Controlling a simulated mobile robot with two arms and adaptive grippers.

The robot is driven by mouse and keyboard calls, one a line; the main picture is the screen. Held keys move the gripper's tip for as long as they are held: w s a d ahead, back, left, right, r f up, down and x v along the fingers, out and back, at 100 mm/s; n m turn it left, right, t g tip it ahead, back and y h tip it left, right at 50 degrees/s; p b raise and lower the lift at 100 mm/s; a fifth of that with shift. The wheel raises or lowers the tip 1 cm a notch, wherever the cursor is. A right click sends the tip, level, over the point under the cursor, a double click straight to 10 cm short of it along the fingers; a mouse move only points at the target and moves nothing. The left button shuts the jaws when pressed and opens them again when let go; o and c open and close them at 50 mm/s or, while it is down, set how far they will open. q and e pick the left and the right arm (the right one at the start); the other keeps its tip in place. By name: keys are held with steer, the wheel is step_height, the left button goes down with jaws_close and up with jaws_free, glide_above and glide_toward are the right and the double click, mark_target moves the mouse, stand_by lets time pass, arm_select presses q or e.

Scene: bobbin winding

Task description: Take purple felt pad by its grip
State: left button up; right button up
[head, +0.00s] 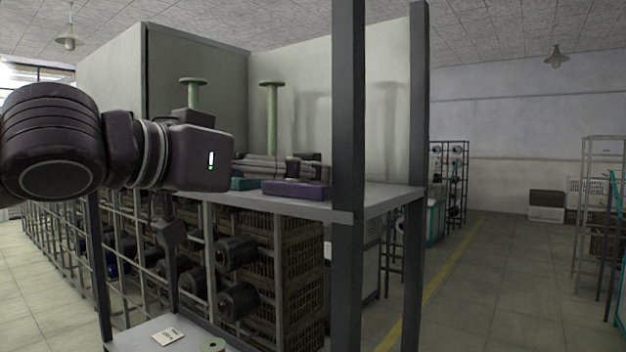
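The purple felt pad (296,189) lies flat on the grey shelf top (370,197), close to its front edge. A dark blocky part (303,167) shows just above the pad. I cannot tell whether it is the pad's grip or part of my gripper. My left arm comes in from the left, and its wrist (200,160) is left of the pad and nearer to me. My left gripper's fingers cannot be made out clearly, so its opening and any contact with the pad are unclear. My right gripper is not in view.
A teal pad (243,184) lies left of the purple one, partly behind my wrist. Two pale green posts (270,100) (193,82) stand behind. A dark upright (348,180) rises right of the pad. Crates (298,265) and dark bobbins (237,252) are below. The floor at right is clear.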

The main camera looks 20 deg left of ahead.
arm_select(q)
steer(key=shift+w+f, duration=0.1)
steer(key=shift+w, duration=0.6)
steer(key=shift+w+d, duration=0.2)
steer(key=shift+w, duration=0.15)
steer(key=p+x, duration=0.1)
steer(key=x, duration=0.4)
steer(key=shift+a+f+p, duration=0.1)
steer(key=shift+f+p, duration=0.05)
steer(key=shift+p, duration=0.2)
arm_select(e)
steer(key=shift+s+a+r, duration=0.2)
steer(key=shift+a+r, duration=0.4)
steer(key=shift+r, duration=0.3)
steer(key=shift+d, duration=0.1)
arm_select(q)
steer(key=shift+s, duration=0.1)
steer(key=c, duration=1)
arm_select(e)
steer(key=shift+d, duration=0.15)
